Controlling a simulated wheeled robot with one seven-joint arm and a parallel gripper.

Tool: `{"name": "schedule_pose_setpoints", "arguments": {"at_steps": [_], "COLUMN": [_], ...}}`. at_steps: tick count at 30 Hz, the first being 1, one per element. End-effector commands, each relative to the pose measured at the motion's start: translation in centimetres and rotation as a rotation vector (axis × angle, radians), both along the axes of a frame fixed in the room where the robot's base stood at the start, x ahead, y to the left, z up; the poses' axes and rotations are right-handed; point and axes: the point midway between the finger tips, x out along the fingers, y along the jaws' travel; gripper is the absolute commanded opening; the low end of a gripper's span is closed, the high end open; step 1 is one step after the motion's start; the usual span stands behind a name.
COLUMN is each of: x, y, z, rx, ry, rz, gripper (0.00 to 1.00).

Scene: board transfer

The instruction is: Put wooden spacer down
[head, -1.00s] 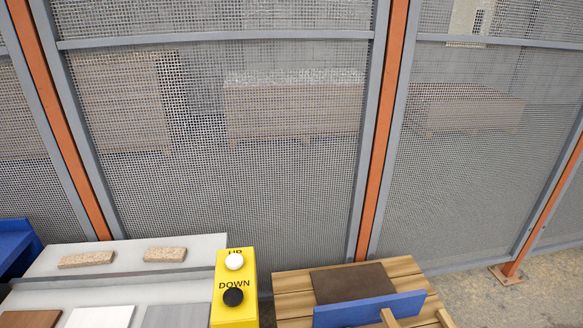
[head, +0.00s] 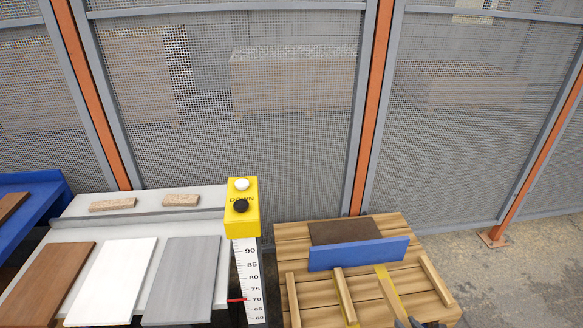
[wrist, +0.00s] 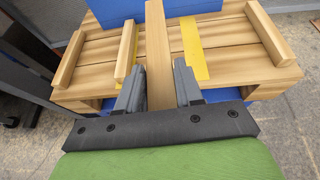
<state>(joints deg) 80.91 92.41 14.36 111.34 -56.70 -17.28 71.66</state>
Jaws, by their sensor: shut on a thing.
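My gripper (wrist: 160,88) is shut on a wooden spacer (wrist: 159,45), a long light strip that runs away from me between the grey fingers. The spacer is over the slatted wooden pallet (wrist: 220,62), and I cannot tell whether it touches it. A yellow stripe (wrist: 194,50) shows just right of the held spacer in the wrist view. Other spacers lie on the pallet: one close on the left (wrist: 125,52), one at the far left (wrist: 70,58) and one at the right (wrist: 264,33). In the head view the held spacer (head: 393,300) shows at the pallet's lower right.
A blue upright stop (head: 358,253) stands on the pallet with a dark brown board (head: 343,232) behind it. Left are a yellow UP/DOWN button box (head: 241,208), a height scale (head: 248,278) and a grey table with brown, white (head: 112,280) and grey boards. A mesh fence closes the back.

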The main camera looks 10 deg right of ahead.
Motion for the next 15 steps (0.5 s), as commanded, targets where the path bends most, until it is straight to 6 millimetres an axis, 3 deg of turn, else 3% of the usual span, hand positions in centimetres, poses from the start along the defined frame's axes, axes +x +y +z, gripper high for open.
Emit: {"name": "schedule_pose_setpoints", "arguments": {"at_steps": [8, 15], "x": [2.2, 4.5], "y": [1.9, 6.3], "z": [4.6, 11.2], "rx": [-0.005, -0.009], "ry": [-0.002, -0.003], "rz": [0.13, 0.333], "gripper": [0.0, 0.0]}}
